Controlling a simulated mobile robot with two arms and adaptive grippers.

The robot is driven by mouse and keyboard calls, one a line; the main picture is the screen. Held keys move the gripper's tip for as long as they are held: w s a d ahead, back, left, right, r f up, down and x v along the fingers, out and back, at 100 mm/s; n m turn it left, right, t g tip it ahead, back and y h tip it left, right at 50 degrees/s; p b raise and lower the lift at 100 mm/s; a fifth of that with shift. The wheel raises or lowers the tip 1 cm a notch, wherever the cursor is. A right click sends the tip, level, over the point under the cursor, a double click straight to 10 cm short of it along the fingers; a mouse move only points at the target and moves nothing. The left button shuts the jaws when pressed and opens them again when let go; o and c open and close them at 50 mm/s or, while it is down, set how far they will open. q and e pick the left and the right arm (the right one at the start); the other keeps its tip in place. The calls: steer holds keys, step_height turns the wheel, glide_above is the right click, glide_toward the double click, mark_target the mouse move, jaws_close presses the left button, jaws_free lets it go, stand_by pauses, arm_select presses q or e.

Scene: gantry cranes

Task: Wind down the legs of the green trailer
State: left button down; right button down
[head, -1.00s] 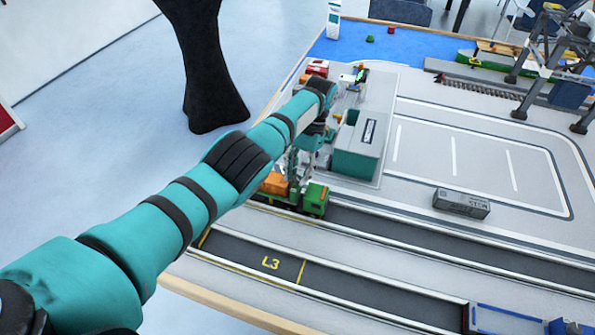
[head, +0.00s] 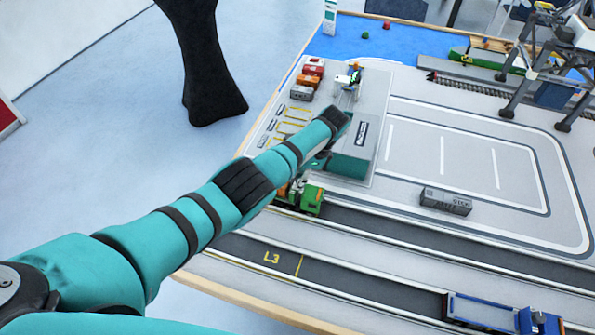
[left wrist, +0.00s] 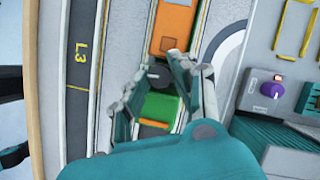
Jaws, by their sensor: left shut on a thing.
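A green vehicle cab (head: 311,198) stands in the road lane next to the loading area in the head view. In the left wrist view the green part (left wrist: 160,107) lies between my fingers, with an orange container (left wrist: 175,25) on the same vehicle line beyond it. My left gripper (left wrist: 162,74) is low over the joint between them, its fingers on both sides, shut on a small dark part there. What that part is exactly cannot be made out. In the head view my left arm hides the orange container and most of the gripper. My right gripper is not in view.
A teal-grey building block (head: 350,165) stands close behind the gripper. A grey container (head: 446,201) lies on the open yard. A blue vehicle (head: 487,310) is in the front lane. The L3 bay is clear.

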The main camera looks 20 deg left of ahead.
arm_select(q)
steer(key=shift+s+a+f+m+p, duration=0.15)
steer(key=shift+s+f+m+p, duration=0.05)
steer(key=shift+m+p, duration=0.2)
steer(key=c, duration=1.5)
jaws_free()
steer(key=o, duration=0.4)
steer(key=shift+w+a+f, duration=0.1)
steer(key=shift+w+a, duration=0.05)
steer(key=shift+w+d+r, duration=0.15)
steer(key=shift+d+r, duration=0.15)
steer(key=shift+r, duration=0.25)
steer(key=v, duration=1)
steer(key=shift+d+r, duration=0.15)
steer(key=shift+r, duration=0.25)
